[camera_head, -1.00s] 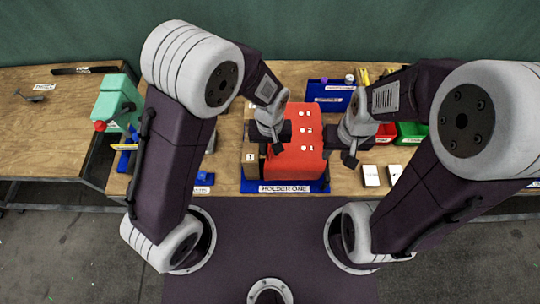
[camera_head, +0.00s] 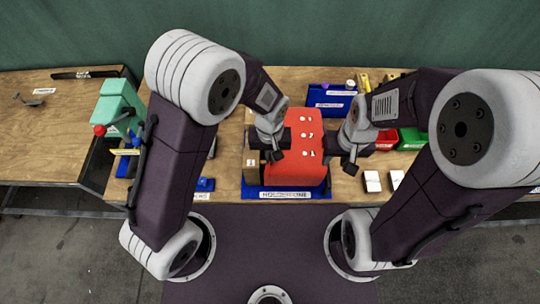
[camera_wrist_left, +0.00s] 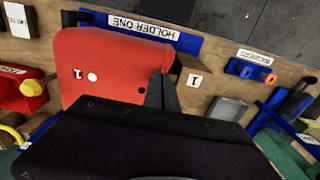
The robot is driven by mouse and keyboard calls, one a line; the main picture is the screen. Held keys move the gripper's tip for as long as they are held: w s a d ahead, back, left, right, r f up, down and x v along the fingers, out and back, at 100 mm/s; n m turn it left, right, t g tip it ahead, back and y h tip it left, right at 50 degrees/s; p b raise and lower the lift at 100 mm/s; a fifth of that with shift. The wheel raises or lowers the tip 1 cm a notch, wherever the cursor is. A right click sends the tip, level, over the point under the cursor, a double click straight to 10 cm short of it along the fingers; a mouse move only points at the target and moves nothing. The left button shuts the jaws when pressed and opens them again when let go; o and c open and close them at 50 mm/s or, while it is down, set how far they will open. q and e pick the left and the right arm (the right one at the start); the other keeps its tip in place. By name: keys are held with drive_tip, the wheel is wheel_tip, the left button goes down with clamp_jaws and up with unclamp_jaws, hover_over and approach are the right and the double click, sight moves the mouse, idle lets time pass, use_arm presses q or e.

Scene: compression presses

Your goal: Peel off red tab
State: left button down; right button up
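A red block (camera_head: 300,172) with a row of white dots and numbers stands in a blue holder labelled HOLDER ONE (camera_head: 285,195). In the left wrist view the red piece (camera_wrist_left: 115,75) shows a "1" and a white dot, with a rounded lip along its edge. My left gripper (camera_head: 274,156) is at the block's left side. Its dark fingers (camera_wrist_left: 161,90) look close together beside the red lip; whether they pinch it I cannot tell. My right gripper (camera_head: 349,168) is right of the block, apart from it; its finger gap is unclear.
A tan block (camera_head: 251,165) stands against the red block's left side. Blue (camera_head: 330,101), red (camera_head: 386,140) and green (camera_head: 411,139) bins stand to the right and behind. White pieces (camera_head: 372,182) lie at front right.

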use_arm(q)
drive_tip(key=shift+r+p, duration=2.6)
drive_tip(key=shift+r, duration=0.35)
drive_tip(key=shift+f, duration=0.1)
